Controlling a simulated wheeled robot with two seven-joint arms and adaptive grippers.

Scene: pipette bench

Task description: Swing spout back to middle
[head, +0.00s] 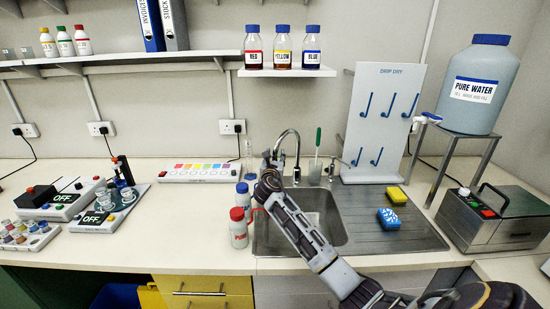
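The chrome spout (291,132) rises in an arch behind the sink (325,215). Its outlet end points down and towards the left, over the sink's back left part. My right arm reaches up across the sink from the lower right. My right gripper (268,161) is at the spout's outlet end, close beside or touching it. The gripper is small here and overlaps the spout, so I cannot tell whether its fingers are open or shut. My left gripper is not in view.
A red-capped bottle (239,228) and a blue-capped bottle (243,195) stand left of the sink. A green-handled brush (317,145) stands behind the sink.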

